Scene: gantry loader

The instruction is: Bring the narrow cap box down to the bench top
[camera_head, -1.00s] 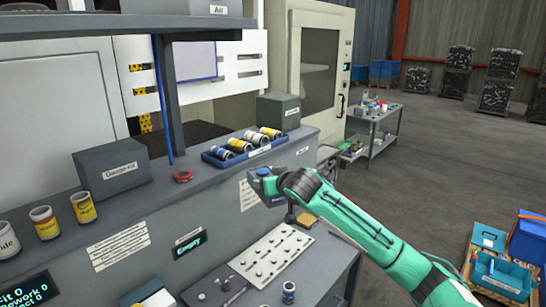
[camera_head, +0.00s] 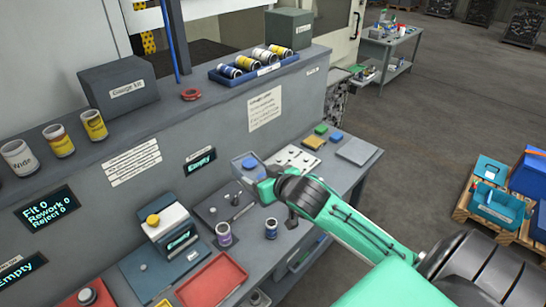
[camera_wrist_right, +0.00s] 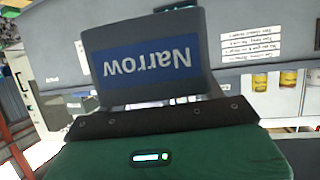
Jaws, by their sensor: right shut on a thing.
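The narrow cap box (camera_head: 247,165) is a small grey box with a blue face in the head view. In the right wrist view the box (camera_wrist_right: 146,55) fills the upper middle, with a blue label reading "Narrow" upside down. My right gripper (camera_head: 266,180) is shut on it. The box is over the back part of the bench top (camera_head: 335,170), beside the white perforated plate; whether it touches anything below is unclear. The gripper's fingers are mostly hidden. My left gripper is not in view.
A white plate with holes (camera_head: 294,158), green and yellow blocks and a grey plate (camera_head: 359,151) lie right of the box. The ledge (camera_head: 205,110) rises behind.

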